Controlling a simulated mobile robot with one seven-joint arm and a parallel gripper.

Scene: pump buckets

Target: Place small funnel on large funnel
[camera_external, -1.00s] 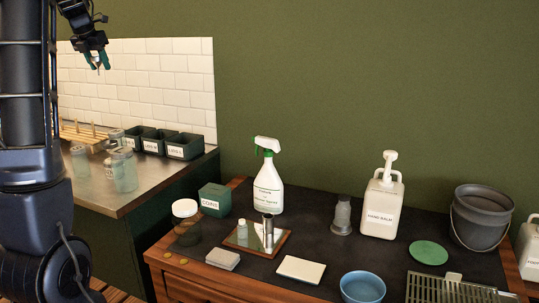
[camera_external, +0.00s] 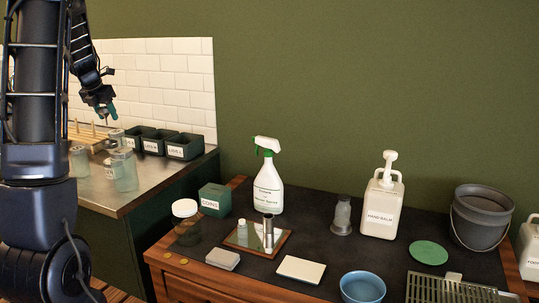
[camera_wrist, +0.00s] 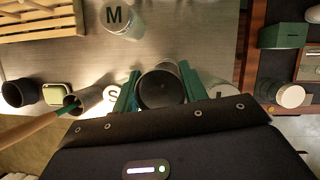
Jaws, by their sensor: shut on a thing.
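My gripper (camera_external: 106,110) is over the left counter, near the glass jars. In the wrist view its green fingers (camera_wrist: 160,92) are shut on a dark round thing (camera_wrist: 160,88), seen from above. It may be one of the funnels, but its full shape is hidden. A grey funnel-shaped piece (camera_external: 341,214) stands on the dark mat, left of the hand balm bottle, away from my gripper. I cannot tell for sure which funnel it is.
Glass jars (camera_external: 124,170) marked with letters stand on the metal counter; one, marked M (camera_wrist: 118,18), is clear of the fingers. Dark bins (camera_external: 185,146) line the wall. The other table holds a spray bottle (camera_external: 268,188), hand balm bottle (camera_external: 381,210), blue bowl (camera_external: 362,287) and bucket (camera_external: 480,220).

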